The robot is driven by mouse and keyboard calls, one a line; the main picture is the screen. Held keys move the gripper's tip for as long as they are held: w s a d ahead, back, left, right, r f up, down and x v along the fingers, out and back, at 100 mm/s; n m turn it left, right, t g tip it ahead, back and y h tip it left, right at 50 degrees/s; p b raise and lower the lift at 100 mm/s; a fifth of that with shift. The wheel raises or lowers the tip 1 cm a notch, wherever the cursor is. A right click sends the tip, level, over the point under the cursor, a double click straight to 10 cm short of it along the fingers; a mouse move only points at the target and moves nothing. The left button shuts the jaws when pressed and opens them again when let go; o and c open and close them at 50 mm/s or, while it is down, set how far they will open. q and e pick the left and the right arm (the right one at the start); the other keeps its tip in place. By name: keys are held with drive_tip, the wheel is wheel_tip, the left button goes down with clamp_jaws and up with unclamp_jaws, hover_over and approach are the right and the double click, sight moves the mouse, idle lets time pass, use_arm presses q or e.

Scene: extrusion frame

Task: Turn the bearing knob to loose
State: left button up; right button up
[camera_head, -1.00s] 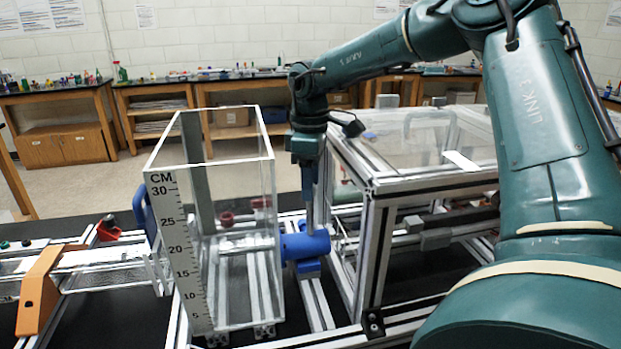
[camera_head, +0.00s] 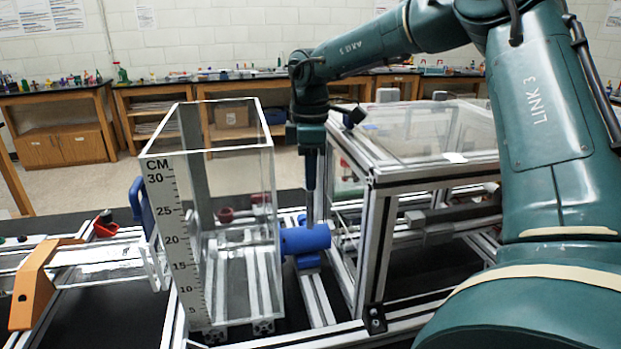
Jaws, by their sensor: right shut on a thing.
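A blue cylindrical bearing body (camera_head: 293,242) lies on the extrusion rails just right of the clear tank. My right gripper (camera_head: 310,218) points straight down at the top of this blue body, with its fingertips at it. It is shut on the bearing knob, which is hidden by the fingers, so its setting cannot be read. My left gripper is not in view.
The tall clear tank (camera_head: 226,165) with a centimetre scale stands close on the left. A clear-panelled extrusion box (camera_head: 372,240) stands close on the right.

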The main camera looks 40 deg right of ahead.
drive_tip(key=o, duration=1)
wheel_tip(320, 180, up, 13)
drive_tip(key=shift+r, duration=0.1)
idle(0.3)
